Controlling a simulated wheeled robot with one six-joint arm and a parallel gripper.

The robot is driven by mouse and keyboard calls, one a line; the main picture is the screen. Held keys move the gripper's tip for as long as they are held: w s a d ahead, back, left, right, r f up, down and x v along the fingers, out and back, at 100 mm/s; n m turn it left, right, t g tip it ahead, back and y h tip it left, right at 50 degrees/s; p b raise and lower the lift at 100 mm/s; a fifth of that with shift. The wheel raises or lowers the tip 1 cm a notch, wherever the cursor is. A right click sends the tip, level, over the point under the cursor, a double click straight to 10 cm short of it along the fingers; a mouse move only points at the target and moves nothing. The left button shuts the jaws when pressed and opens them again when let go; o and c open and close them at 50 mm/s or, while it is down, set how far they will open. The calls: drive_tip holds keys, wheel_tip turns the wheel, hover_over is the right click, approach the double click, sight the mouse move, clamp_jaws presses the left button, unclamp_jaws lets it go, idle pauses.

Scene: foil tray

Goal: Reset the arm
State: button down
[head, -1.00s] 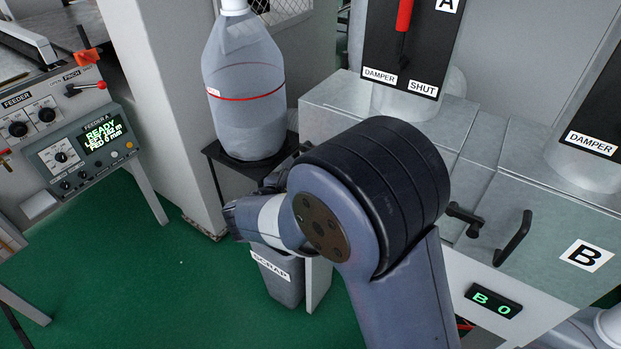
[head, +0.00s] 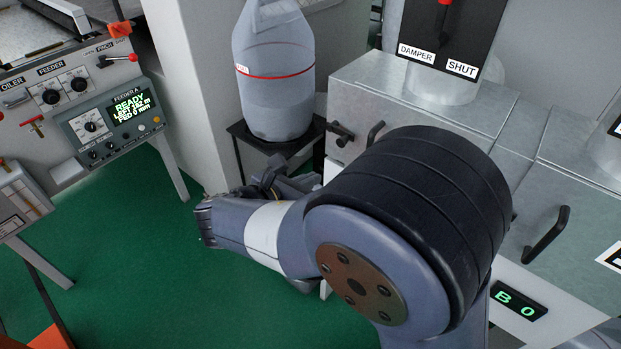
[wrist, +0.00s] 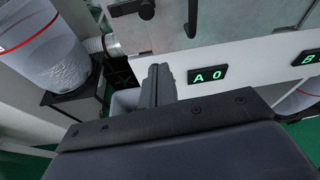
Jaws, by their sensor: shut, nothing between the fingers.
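My arm fills the middle of the head view, folded at a large dark joint. My gripper shows in the wrist view (wrist: 158,84), its fingers together with nothing between them. They point toward the lower front of the metal cabinet (wrist: 230,25), left of the green "A 0" display (wrist: 207,75). In the head view the fingers are hidden or cannot be made out behind my arm.
A large clear jug (head: 273,85) with a red line stands on a small black stand (head: 275,138). The feeder panel (head: 112,118) reads READY at the left. The cabinet (head: 400,100) with black handles stands close on the right. Green floor (head: 130,260) is open at lower left.

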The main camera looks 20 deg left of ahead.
drive_tip(key=p+x, duration=0.1)
drive_tip(key=x, duration=0.9)
drive_tip(key=w+a+m+t+y+b, duration=0.2)
drive_tip(key=m+b, duration=0.9)
drive_tip(key=b, duration=1.1)
drive_tip(key=a+t+y, duration=0.2)
drive_tip(key=a, duration=0.2)
drive_tip(key=shift+w+m+y, duration=0.3)
drive_tip(key=shift+m+y, duration=0.1)
